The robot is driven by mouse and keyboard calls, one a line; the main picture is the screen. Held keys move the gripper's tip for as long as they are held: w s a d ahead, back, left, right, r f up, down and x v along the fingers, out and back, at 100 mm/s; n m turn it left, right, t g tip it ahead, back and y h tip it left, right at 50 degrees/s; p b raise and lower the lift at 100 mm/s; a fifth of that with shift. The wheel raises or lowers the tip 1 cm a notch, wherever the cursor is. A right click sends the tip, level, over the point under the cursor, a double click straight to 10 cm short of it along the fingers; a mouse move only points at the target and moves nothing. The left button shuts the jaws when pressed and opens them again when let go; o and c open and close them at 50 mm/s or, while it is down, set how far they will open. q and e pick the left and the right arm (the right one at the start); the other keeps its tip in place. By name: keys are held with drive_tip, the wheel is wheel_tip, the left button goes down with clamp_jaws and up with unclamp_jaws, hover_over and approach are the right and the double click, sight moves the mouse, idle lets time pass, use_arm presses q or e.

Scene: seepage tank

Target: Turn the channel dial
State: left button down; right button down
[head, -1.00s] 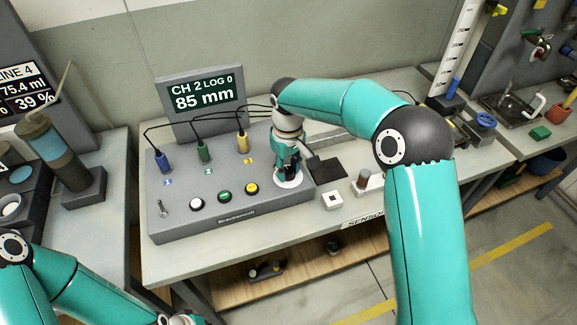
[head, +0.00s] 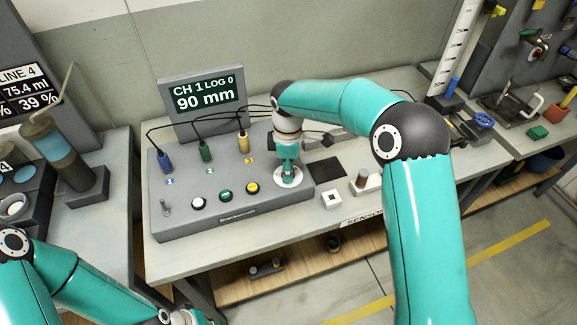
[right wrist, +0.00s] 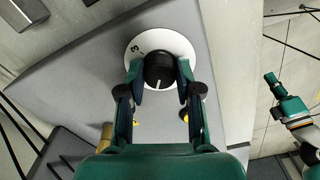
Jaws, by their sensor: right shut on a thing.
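The channel dial is a round black knob (right wrist: 159,70) with a white pointer line, on a white disc (head: 288,181) at the right end of the grey console. In the right wrist view the pointer faces the bottom of the picture, and a 3 shows on the disc's upper left. My right gripper (head: 287,176) points down onto the dial; its two fingers are shut on the knob's sides. The display (head: 206,96) reads CH 1, LOG 0, 90 mm. My left arm's end shows at the head view's bottom edge; its finger state is unclear.
The console (head: 232,222) carries white, green and yellow buttons, a toggle switch (head: 165,207) and blue, green and yellow plugs with black cables. A black pad (head: 325,168) and a small white block (head: 331,199) lie right of it.

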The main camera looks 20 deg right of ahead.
drive_tip(key=shift+w+r+n, duration=0.1)
drive_tip(key=shift+r+n, duration=0.05)
drive_tip(key=shift+n, duration=0.45)
drive_tip(key=c, duration=0.8)
unclamp_jaws()
wheel_tip(320, 180, up, 12)
drive_tip(key=shift+f, duration=0.1)
